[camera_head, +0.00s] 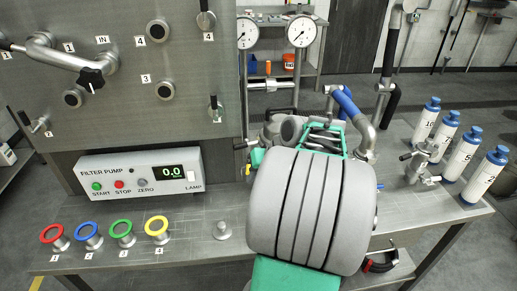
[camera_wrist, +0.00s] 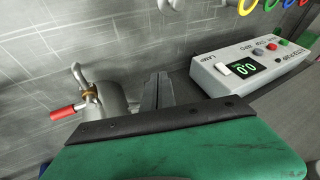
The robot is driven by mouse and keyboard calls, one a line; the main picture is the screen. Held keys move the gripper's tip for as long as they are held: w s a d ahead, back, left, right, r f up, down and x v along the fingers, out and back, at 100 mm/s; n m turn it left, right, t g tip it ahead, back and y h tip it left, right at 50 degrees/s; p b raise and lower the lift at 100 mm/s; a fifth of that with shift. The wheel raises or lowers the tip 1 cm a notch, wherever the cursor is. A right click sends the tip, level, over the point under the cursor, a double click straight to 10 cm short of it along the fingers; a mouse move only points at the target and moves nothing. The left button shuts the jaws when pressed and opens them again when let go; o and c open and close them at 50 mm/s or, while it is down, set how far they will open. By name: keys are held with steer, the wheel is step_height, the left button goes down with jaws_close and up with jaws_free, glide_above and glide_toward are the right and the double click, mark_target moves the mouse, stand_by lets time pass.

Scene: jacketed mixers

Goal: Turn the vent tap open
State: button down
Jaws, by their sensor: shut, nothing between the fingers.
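In the wrist view, a small tap with a red handle (camera_wrist: 68,111) and a brass-coloured collar (camera_wrist: 89,92) sits by a metal cylinder (camera_wrist: 105,98). It may be the vent tap; no label is readable on it. The red handle sticks out to the left. My gripper (camera_wrist: 158,88) is shut and empty, just right of the cylinder and apart from the red handle. Whether the fingers touch the cylinder I cannot tell. In the head view, my arm hides most of the area around the gripper, and I cannot make out the red handle there.
A filter pump box (camera_head: 140,178) reading 0.0 stands left on the steel bench. Coloured rings (camera_head: 122,229) stand in front of it. Several white bottles with blue caps (camera_head: 461,154) line the right edge, beside a small metal valve (camera_head: 424,155). A pipe with a blue sleeve (camera_head: 345,104) rises behind my arm.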

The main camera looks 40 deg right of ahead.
steer(key=s+d+r+m+t+p, duration=0.1)
steer(key=s+d+r, duration=0.15)
steer(key=d, duration=0.25)
steer(key=s+d+r+m+t, duration=0.1)
steer(key=s+d, duration=0.2)
steer(key=d, duration=0.2)
steer(key=w+a+f+p, duration=0.2)
steer(key=w+a+f, duration=0.2)
steer(key=w, duration=0.5)
steer(key=shift+w+f+h, duration=0.25)
steer(key=shift+f+h, duration=0.05)
steer(key=shift+f, duration=1.1)
steer(key=shift+a, duration=0.15)
